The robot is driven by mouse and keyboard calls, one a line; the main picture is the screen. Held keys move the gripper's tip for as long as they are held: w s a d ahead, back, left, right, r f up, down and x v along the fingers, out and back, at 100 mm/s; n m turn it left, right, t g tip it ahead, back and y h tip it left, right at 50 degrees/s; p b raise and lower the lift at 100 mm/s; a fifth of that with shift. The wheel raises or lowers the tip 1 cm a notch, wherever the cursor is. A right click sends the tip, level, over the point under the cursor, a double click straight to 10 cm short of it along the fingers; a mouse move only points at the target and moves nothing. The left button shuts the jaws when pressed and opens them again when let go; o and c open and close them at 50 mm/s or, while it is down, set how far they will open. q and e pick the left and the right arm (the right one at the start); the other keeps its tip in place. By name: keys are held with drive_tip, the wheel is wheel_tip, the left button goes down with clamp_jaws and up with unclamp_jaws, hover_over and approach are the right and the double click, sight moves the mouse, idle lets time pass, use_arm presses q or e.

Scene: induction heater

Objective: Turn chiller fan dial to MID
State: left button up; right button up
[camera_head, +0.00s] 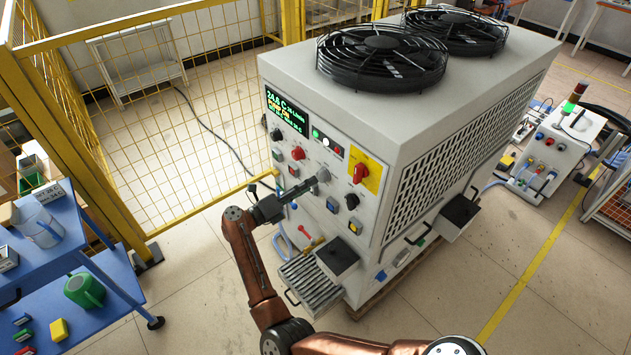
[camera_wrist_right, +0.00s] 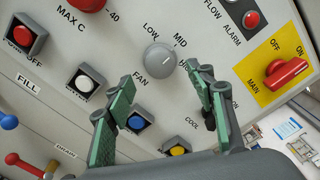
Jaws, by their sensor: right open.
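The chiller (camera_head: 350,120) is a large white cabinet with a control panel on its left face. The fan dial (camera_wrist_right: 160,58) is a round grey knob above the label FAN, with LOW and MID printed above it; I cannot surely tell which mark it points to. It also shows, small, in the head view (camera_head: 324,174). My right gripper (camera_wrist_right: 158,76) is open, its green-padded fingers on either side of and just below the dial, and nothing is held. In the head view the right gripper (camera_head: 312,186) reaches the panel from the left. My left gripper is not in view.
Close by are a white button (camera_wrist_right: 84,83), a blue button (camera_wrist_right: 138,121), a yellow button (camera_wrist_right: 178,150) and the red main switch (camera_wrist_right: 286,72). A drawer-like grille (camera_head: 300,282) juts out below the panel. A blue cart (camera_head: 100,300) stands at left.

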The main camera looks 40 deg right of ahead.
drive_tip(key=a, duration=0.6)
drive_tip(key=shift+s+a, duration=0.3)
drive_tip(key=shift+a, duration=0.05)
drive_tip(key=shift+d, duration=0.1)
